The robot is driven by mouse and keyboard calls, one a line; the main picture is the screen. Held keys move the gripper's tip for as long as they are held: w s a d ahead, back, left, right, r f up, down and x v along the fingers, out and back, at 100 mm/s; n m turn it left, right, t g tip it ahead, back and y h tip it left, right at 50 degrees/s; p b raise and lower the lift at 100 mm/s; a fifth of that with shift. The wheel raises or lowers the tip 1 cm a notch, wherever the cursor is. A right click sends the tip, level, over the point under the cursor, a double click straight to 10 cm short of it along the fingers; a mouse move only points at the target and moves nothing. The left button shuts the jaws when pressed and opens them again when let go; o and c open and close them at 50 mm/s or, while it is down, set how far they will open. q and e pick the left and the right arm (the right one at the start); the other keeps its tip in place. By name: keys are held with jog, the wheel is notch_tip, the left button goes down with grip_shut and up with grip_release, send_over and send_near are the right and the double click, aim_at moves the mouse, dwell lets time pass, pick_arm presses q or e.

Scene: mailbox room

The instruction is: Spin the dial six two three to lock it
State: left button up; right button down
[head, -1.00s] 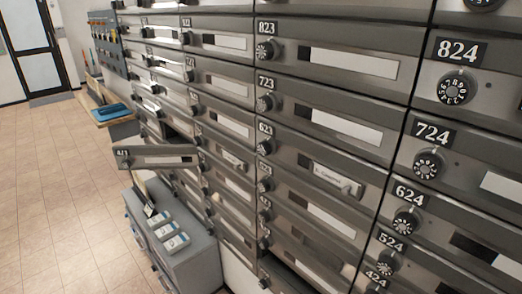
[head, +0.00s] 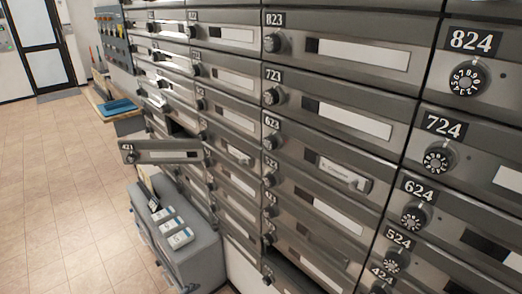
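Mailbox 623, marked by its number plate (head: 272,122), is in the middle of the head view. Its black dial (head: 270,144) sits just under the plate, seen from a steep side angle, so its setting cannot be read. The door of 623 (head: 306,156) looks flush with its neighbours. Neither of my grippers shows in the view.
The mailbox wall fills the right side, with dials such as 624's (head: 415,216) nearer. Door 421 (head: 160,152) stands open at left. A grey cabinet (head: 190,255) with several small boxes (head: 172,226) stands below it. The tiled floor (head: 60,190) at left is clear.

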pick_arm(q)
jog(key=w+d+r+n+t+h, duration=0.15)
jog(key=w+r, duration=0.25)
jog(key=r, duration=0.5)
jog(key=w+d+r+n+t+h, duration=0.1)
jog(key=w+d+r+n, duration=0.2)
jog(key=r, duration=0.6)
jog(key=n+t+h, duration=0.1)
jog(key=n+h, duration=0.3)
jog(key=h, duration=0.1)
send_near(267, 145)
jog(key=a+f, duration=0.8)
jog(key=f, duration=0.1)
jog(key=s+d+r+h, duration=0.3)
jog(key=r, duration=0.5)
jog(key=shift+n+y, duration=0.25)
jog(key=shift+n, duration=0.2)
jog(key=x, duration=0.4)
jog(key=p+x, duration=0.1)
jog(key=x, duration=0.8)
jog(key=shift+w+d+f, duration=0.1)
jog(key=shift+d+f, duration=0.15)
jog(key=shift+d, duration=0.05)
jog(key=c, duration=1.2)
